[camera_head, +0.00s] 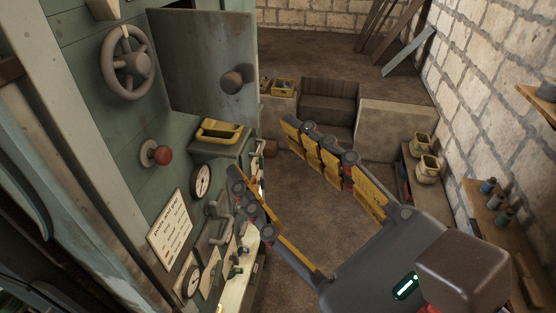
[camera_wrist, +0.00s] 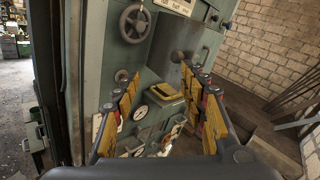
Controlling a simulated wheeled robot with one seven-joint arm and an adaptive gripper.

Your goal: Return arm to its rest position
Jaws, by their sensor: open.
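My gripper (camera_head: 263,152) is open, its two yellow-padded fingers spread wide with nothing between them. In the head view it reaches from the lower right, up and left, in front of the green machine (camera_head: 98,98). In the wrist view my gripper (camera_wrist: 155,75) points at the machine's panel, with the yellow-topped box (camera_wrist: 166,93) showing between the fingers. In the head view this box (camera_head: 220,133) sits left of the fingertips. No contact with the machine is clear; the left finger overlaps part of its lower panel.
The machine carries a grey handwheel (camera_head: 127,63), a red knob (camera_head: 160,155), gauges (camera_head: 201,181) and an open door (camera_head: 205,65). A shelf with bottles (camera_head: 489,215) and the brick wall (camera_head: 470,110) stand at right. Stone steps (camera_head: 329,101) are behind; the floor between is clear.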

